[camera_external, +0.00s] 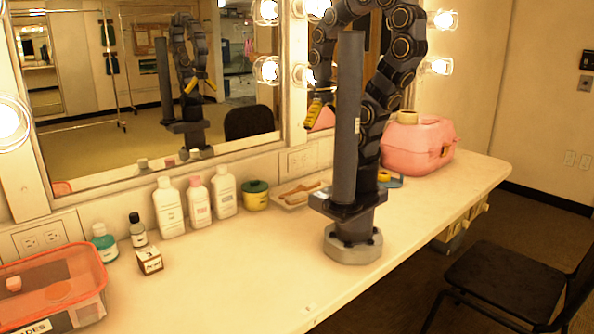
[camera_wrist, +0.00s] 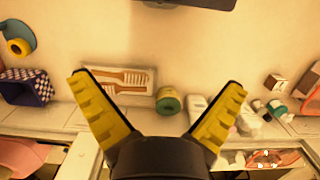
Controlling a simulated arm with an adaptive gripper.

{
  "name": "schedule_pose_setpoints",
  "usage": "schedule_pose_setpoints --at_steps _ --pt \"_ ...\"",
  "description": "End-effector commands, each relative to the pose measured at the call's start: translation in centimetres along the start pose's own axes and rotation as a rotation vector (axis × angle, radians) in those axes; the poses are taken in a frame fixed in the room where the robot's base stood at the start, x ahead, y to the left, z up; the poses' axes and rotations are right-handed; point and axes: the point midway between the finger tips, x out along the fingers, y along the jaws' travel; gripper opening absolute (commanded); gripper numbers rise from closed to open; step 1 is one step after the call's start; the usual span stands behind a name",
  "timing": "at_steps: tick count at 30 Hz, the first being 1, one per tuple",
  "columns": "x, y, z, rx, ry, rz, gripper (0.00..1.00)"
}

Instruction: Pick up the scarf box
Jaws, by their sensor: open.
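No box in view is plainly marked as the scarf box. The likeliest is an open dark purple-and-white checkered box (camera_wrist: 24,88), tipped on its side at the left of the wrist view. In the external view it is not clearly visible; my arm covers that stretch of counter. My gripper (camera_external: 316,108) hangs above the counter near the mirror, with yellow finger pads. In the wrist view my gripper (camera_wrist: 159,82) is open and empty, its fingers wide apart. The checkered box lies left of the left finger, apart from it.
A tray with brushes (camera_wrist: 122,80) and a green-and-yellow tin (camera_wrist: 168,100) lie below the gripper. White bottles (camera_external: 198,201), a small carton (camera_external: 149,261) and an orange-lidded clear box (camera_external: 52,268) stand left. A pink case (camera_external: 415,148) stands right. The front counter is clear.

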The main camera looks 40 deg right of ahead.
Motion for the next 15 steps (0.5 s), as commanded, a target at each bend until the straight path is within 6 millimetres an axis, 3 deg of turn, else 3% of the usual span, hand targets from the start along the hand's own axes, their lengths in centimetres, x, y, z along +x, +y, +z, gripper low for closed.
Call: schedule_pose_setpoints --at_steps 3,4,15 --pt "0.00 -0.01 -0.01 -0.001 0.000 0.000 1.00" --pt "-0.01 -0.01 -0.01 -0.001 0.000 0.000 0.88" --pt "-0.04 -0.36 -0.54 0.009 0.001 -0.006 0.88"
